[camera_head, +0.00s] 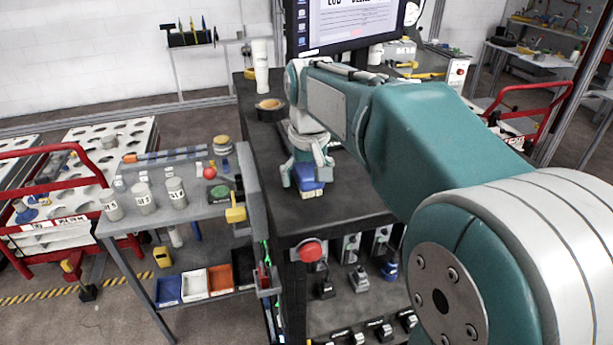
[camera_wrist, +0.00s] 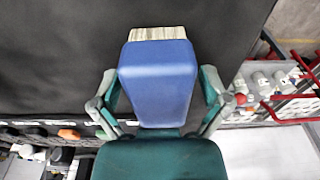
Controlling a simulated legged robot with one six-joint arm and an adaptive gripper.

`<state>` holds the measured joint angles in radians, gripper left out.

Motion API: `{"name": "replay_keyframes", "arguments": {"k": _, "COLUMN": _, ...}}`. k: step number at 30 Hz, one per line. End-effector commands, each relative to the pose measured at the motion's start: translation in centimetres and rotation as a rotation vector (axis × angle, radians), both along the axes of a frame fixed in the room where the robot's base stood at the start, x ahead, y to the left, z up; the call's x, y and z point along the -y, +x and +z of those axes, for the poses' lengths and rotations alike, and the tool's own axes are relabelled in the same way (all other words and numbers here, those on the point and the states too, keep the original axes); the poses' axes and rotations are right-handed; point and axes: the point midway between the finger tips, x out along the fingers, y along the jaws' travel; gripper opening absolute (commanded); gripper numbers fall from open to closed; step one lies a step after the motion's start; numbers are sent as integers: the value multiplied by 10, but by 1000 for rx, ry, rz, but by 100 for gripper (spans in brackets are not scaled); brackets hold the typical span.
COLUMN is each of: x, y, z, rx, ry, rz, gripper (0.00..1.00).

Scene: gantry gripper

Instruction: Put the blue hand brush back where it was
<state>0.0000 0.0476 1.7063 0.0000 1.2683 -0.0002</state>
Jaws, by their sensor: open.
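The blue hand brush (camera_head: 309,188) is on the black table top (camera_head: 352,205), towards its front left part. My gripper (camera_head: 306,172) is right above the brush, pointing down, with its fingers spread on either side. In the wrist view the blue brush body (camera_wrist: 158,80) lies between the two open fingers, and its pale bristles (camera_wrist: 157,33) show at the top. Gaps show between the brush sides and the fingers. The near end of the brush is hidden by my gripper's palm.
A tape roll (camera_head: 269,104), a white cup stack (camera_head: 260,66) and a monitor (camera_head: 352,25) stand farther back on the table. A lower grey bench (camera_head: 212,207) with labelled cylinders is at left. A red button (camera_head: 311,250) sits on the table's front. The table right of the brush is clear.

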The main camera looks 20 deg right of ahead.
Motion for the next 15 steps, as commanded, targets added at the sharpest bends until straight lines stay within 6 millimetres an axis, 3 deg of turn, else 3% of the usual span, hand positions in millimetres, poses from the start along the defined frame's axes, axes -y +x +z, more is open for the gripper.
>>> {"name": "replay_keyframes", "arguments": {"k": 5, "x": 0, "y": 0, "z": 9, "rx": 3, "ry": 0, "rz": 0, "gripper": 96}}
{"name": "replay_keyframes", "arguments": {"k": 15, "x": 0, "y": -8, "z": 76, "rx": 4, "ry": 0, "rz": 0, "gripper": 96}}
